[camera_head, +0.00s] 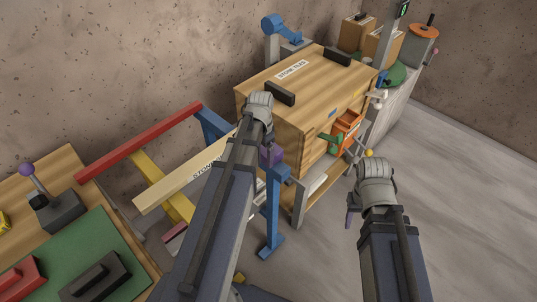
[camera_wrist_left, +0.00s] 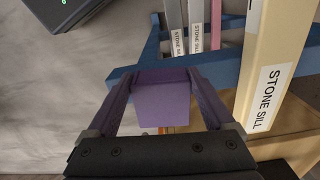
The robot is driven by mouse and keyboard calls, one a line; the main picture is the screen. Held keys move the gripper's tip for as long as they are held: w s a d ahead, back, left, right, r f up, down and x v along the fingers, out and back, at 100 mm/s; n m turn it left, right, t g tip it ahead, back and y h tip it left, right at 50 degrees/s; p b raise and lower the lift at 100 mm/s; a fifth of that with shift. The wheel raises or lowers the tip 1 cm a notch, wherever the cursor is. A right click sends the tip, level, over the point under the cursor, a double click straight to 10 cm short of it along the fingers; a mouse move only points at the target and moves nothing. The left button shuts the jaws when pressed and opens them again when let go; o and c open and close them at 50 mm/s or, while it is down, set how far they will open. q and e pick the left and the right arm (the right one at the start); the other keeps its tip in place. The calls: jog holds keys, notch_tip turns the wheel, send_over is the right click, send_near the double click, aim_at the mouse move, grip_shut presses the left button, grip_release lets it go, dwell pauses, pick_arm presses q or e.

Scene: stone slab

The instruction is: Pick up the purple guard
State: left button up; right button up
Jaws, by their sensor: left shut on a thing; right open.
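The purple guard (camera_wrist_left: 163,100) is a block-like piece between the two purple fingers of my left gripper (camera_wrist_left: 162,112) in the left wrist view. The fingers are shut on its sides. It sits in front of a blue rack bar (camera_wrist_left: 222,72); I cannot tell whether it touches the bar. In the head view my left gripper (camera_head: 270,156) is at the blue rack beside the wooden cabinet, largely hidden by my arm, and the guard cannot be told apart from the fingers. My right gripper (camera_head: 350,217) hangs open over the grey floor to the right.
The blue rack (camera_head: 274,215) holds long pieces, among them a cream stone sill (camera_head: 170,185). A wooden cabinet (camera_head: 310,95) stands behind, with an orange open drawer (camera_head: 345,132). A bench with a green mat (camera_head: 85,250) is at left. Floor at right (camera_head: 460,200) is clear.

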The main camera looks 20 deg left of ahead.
pick_arm(q)
notch_tip(320, 180, up, 10)
jog(key=p, duration=1)
